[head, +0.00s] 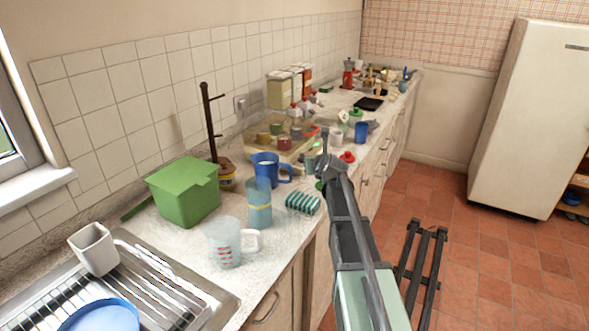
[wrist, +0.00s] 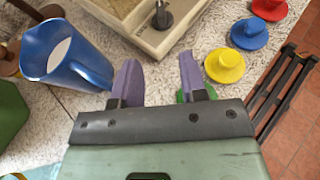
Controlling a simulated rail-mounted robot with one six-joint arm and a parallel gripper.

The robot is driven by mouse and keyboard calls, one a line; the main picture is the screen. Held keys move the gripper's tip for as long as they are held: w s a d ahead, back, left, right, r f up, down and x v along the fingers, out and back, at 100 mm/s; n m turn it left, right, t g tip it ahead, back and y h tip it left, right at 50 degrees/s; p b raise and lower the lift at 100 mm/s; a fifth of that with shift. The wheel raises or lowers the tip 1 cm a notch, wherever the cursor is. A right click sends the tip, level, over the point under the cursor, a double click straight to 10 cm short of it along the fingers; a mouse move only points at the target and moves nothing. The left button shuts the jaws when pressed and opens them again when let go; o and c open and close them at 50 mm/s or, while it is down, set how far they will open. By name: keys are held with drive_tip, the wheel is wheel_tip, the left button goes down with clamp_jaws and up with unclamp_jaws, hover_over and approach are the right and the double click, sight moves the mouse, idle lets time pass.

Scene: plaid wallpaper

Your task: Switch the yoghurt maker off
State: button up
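The yoghurt maker appears to be the low beige tray-like unit (head: 262,148) on the counter, with several small jars standing in it. Its near corner (wrist: 127,35) shows at the top of the wrist view, with a dark knob-like switch (wrist: 162,17) on it. I cannot tell the switch's setting. My gripper (wrist: 159,62) is open and empty, its two purple fingers apart over the counter. The switch lies ahead of the gap between the fingers, and they do not touch it. In the head view my gripper (head: 324,167) is just right of the unit and partly hides its surroundings.
A blue jug (wrist: 66,55) with white contents stands left of the fingers. Yellow (wrist: 224,65), blue (wrist: 249,34) and red (wrist: 270,9) lids lie to the right, near the counter edge.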

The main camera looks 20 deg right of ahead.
drive_tip(key=b+x, duration=0.4)
drive_tip(key=x, duration=0.7)
drive_tip(key=shift+w+d+f, duration=0.1)
drive_tip(key=shift+d, duration=0.05)
drive_tip(key=shift+c, duration=0.4)
drive_tip(key=c, duration=0.5)
